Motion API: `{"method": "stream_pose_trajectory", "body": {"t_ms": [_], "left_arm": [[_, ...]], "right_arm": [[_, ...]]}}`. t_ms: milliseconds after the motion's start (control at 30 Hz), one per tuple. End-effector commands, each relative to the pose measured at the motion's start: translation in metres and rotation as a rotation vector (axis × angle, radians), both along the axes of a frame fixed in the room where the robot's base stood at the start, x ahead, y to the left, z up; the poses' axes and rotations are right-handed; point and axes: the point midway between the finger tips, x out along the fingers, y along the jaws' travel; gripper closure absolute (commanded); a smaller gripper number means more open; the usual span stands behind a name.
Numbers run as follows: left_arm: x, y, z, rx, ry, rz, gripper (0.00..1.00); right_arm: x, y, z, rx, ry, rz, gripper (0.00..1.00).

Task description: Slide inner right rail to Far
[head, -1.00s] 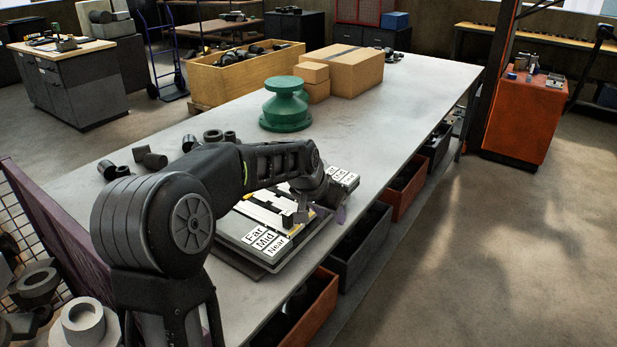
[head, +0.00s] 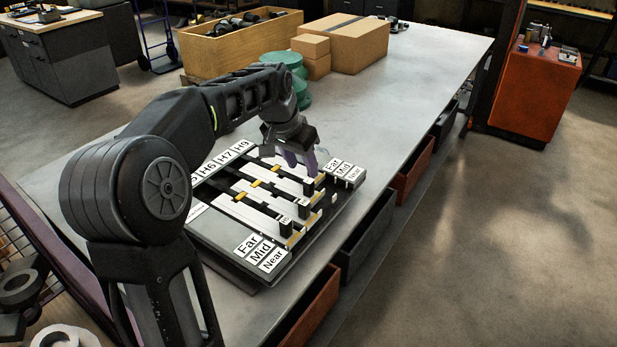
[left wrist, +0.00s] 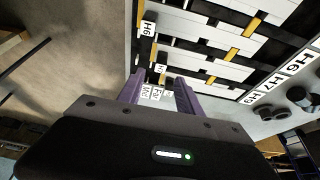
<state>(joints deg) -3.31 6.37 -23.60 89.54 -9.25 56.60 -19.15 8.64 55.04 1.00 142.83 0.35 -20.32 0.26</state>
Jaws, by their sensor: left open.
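A dark sliding-rail board (head: 203,243) lies on the table with several parallel white rails (head: 262,213) bearing yellow marks. Black upright handles stand at the rails' right ends: a front one (head: 286,227), a middle one (head: 303,209) and a back one (head: 308,187). Far, Mid and Near labels sit at the front corner (head: 260,252) and the right corner (head: 344,170). I cannot tell which rail is the inner right one. My left gripper (head: 303,168) is open, its purple fingers beside the back handle. In the left wrist view the fingers (left wrist: 160,90) are spread, with a small handle (left wrist: 161,69) just beyond them.
A green flanged part (head: 300,88), cardboard boxes (head: 345,45) and a wooden crate (head: 222,55) stand farther back on the table. The table (head: 400,100) is bare right of the green part. Open drawers (head: 365,235) stick out below its right edge.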

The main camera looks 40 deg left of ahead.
Motion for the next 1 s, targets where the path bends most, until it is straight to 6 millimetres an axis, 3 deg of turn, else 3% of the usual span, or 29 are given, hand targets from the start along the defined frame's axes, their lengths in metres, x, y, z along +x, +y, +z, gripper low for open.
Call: {"method": "stream_pose_trajectory", "body": {"t_ms": [267,700,1000], "left_arm": [[0.005,0.0,-0.013,0.0,0.003,0.0,0.58],[0.028,0.0,-0.068,0.0,0.002,0.0,0.58],[0.03,0.001,-0.072,0.0,-0.001,0.0,0.58]], "right_arm": [[0.0,0.0,0.003,0.0,0.0,0.0,0.64],[-0.001,0.0,0.011,-0.002,0.004,-0.001,0.64],[-0.001,-0.001,0.011,-0.003,0.004,-0.001,0.64]]}}
